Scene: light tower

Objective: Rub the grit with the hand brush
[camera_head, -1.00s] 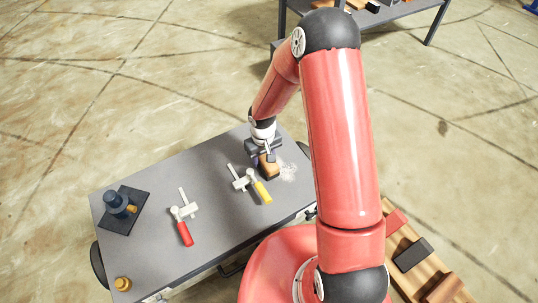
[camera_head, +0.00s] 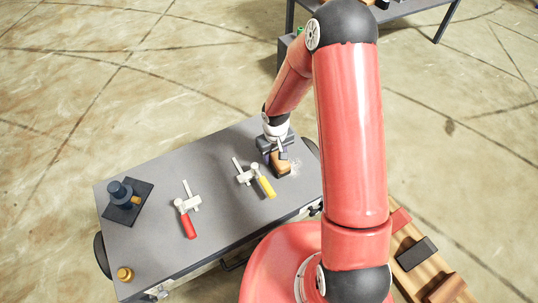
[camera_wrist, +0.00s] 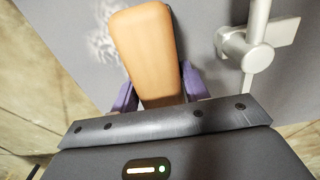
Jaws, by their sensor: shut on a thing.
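The hand brush (camera_head: 281,168) has an orange-tan wooden body and stands on the grey table near its right end. My gripper (camera_head: 276,152) is shut on it from above. In the wrist view the brush (camera_wrist: 148,50) sits between the purple fingers of my gripper (camera_wrist: 158,95). The grit (camera_head: 296,165) is a pale speckled patch on the table, just right of the brush and partly hidden by it. In the wrist view the grit (camera_wrist: 100,38) shows as whitish smears beside the brush. The bristles are hidden.
A yellow-handled clamp (camera_head: 265,186) lies close left of the brush. A red-handled clamp (camera_head: 187,222) lies farther left. A dark device on a plate (camera_head: 122,203) and a small brass piece (camera_head: 124,274) are at the table's (camera_head: 225,215) left end.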

